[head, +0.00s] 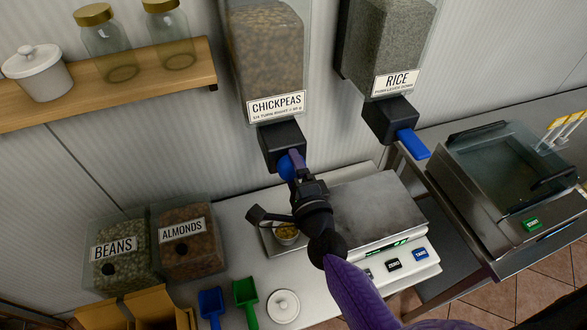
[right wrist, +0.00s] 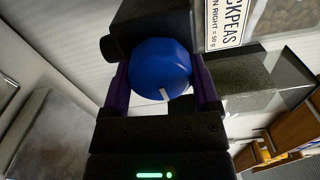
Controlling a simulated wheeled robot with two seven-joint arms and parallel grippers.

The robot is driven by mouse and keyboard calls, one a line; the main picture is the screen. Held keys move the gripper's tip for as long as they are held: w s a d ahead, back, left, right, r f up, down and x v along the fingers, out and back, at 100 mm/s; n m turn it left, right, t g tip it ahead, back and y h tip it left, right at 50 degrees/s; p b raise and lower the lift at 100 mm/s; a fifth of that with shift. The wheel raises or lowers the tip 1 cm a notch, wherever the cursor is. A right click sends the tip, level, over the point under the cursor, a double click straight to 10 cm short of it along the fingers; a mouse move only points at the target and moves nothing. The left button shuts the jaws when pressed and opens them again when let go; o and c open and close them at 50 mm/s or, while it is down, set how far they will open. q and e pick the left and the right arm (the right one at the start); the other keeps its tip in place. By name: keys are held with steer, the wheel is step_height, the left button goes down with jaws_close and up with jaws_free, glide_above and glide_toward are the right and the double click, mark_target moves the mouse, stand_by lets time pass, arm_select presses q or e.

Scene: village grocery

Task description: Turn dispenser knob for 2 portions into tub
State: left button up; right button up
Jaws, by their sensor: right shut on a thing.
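The chickpeas dispenser (head: 265,60) hangs on the wall, with a black outlet block (head: 279,141) below its label. Its blue knob (head: 286,168) sits at the front of that block. My right gripper (head: 293,165) is shut on the knob. In the right wrist view, the fingers (right wrist: 161,88) lie on both sides of the blue knob (right wrist: 158,66), and a white mark shows near its lower edge. The small tub (head: 287,234) stands on the scale below the outlet, partly hidden by my gripper, with something yellowish inside. My left gripper is not in view.
The rice dispenser (head: 390,50) with a blue lever (head: 413,143) hangs to the right. The scale (head: 380,214) stands on the counter. Bean (head: 120,255) and almond (head: 187,240) bins, scoops (head: 245,292) and a white lid (head: 283,305) are at left. A shelf (head: 110,90) holds jars.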

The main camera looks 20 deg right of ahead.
steer(key=shift+m, duration=0.3)
stand_by(0.4)
steer(key=o, duration=1.1)
steer(key=s+b, duration=0.1)
steer(key=s, duration=0.9)
steer(key=shift+d, duration=0.2)
